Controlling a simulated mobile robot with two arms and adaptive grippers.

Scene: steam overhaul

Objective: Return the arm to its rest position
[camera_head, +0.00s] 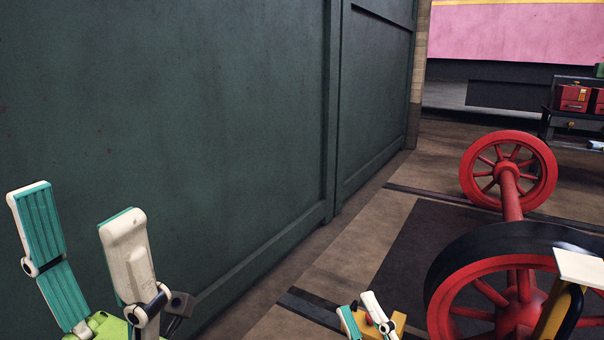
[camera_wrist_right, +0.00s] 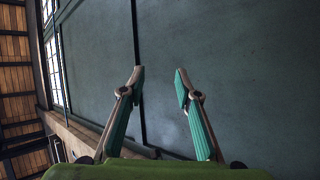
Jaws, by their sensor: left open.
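My left gripper (camera_head: 80,212) is large in the lower left of the head view. Its two white and teal fingers stand upright and apart, with nothing between them, in front of the dark green wall. My right gripper (camera_head: 361,311) shows small at the bottom middle of the head view, left of the red wheels. In the right wrist view, its fingers (camera_wrist_right: 159,75) are apart and empty, pointing toward a plain dark wall. Most of both arms is out of view.
A dark green panelled wall (camera_head: 200,120) fills the left. A red wheelset (camera_head: 511,195) stands on the floor at right. A yellow block (camera_head: 398,322) is beside my right gripper. Red boxes (camera_head: 574,98) sit on a bench at the far right.

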